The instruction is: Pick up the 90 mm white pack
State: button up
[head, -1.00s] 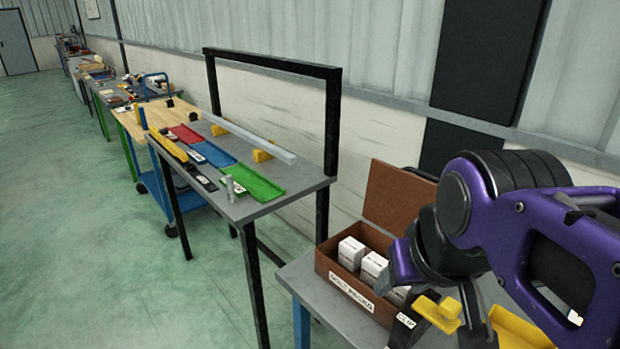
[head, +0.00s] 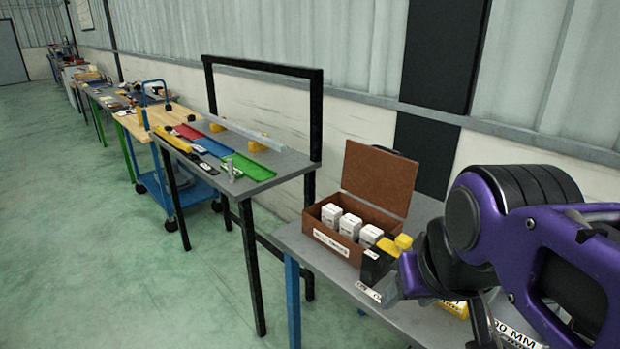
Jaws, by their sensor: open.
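Three white packs stand in a row in an open brown box on the near grey bench: a left pack (head: 331,215), a middle pack (head: 350,226) and a right pack (head: 371,236). Their sizes cannot be read, so I cannot tell which is the 90 mm one. The brown box (head: 322,236) has a white front label and a raised lid (head: 379,178). My gripper (head: 436,303) is at the lower right, to the right of the box and apart from the packs. It is open, with nothing seen between its fingers; my purple arm hides part of the bench.
A black and yellow item (head: 377,264) stands beside the box's right end. A partly hidden label ending in "MM" (head: 517,332) lies at the lower right. A taller bench (head: 262,182) with coloured trays and a black frame stands left. The green floor (head: 120,270) is clear.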

aim_at(350, 225)
jog(key=k+z, duration=0.1)
jog(key=z, duration=1.15)
jog(key=j+z, duration=0.1)
jog(key=z, duration=0.6)
jog(key=j+z, duration=0.15)
jog(key=z, duration=0.2)
jog(key=k+j, duration=0.15)
jog(key=j, duration=0.25)
jog(key=k+j, duration=0.1)
jog(key=j, duration=0.3)
jog(key=k+j, duration=0.15)
jog(key=j, duration=0.25)
jog(key=k+j, duration=0.15)
jog(key=j, duration=0.25)
jog(key=k+j, duration=0.1)
jog(key=j, duration=0.25)
jog(key=k+j, duration=0.15)
jog(key=j, duration=0.25)
jog(key=k+j, duration=0.15)
jog(key=j, duration=0.25)
jog(key=k+j, duration=0.1)
jog(key=j, duration=0.3)
